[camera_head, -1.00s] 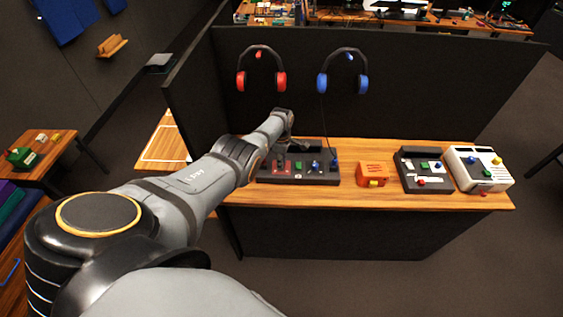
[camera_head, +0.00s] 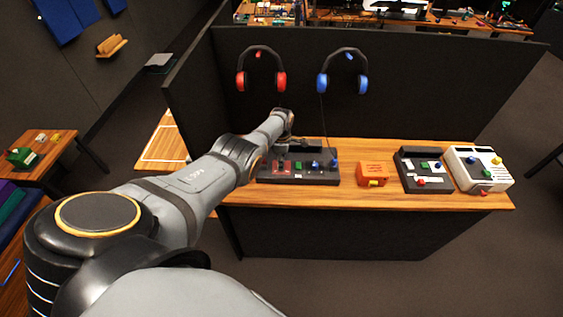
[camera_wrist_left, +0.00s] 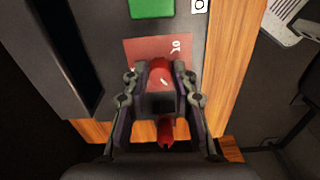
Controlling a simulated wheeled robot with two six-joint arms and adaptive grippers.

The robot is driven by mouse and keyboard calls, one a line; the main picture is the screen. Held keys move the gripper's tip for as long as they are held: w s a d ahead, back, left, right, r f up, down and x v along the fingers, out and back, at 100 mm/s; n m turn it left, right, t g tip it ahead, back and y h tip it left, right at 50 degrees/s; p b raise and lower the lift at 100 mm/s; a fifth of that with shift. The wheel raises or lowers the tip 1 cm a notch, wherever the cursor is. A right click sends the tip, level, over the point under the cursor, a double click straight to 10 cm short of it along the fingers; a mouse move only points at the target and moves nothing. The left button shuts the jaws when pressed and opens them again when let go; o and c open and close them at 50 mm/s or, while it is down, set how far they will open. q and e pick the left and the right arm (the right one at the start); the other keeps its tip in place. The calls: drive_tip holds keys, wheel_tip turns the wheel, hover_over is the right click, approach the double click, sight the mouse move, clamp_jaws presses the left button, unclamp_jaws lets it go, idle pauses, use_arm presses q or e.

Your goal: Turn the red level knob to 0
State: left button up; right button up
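The red level knob (camera_wrist_left: 160,73) stands on a red plate with white marks (camera_wrist_left: 146,48) in the left wrist view. My left gripper (camera_wrist_left: 161,77) has a fingertip on each side of the knob and appears closed on it. The fingers hide part of the plate and its scale, so I cannot read the setting. In the head view, the dark trackball panel (camera_head: 318,180) sits on the wooden desk, with the red plate (camera_head: 282,168) at its left end. My left gripper (camera_head: 283,155) is over that plate, small and partly hidden by its own wrist. My right gripper is out of view.
A green block (camera_wrist_left: 152,8) is beside the red plate. Blue knobs (camera_head: 333,163) stand farther right on the panel. An orange box (camera_head: 372,174), a dark panel (camera_head: 424,170) and a white panel (camera_head: 480,168) are to the right. A dark partition (camera_head: 400,95) with headphones rises behind.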

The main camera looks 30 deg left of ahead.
use_arm(q)
drive_tip(key=shift+o, duration=1.4)
wheel_tip(320, 180, up, 12)
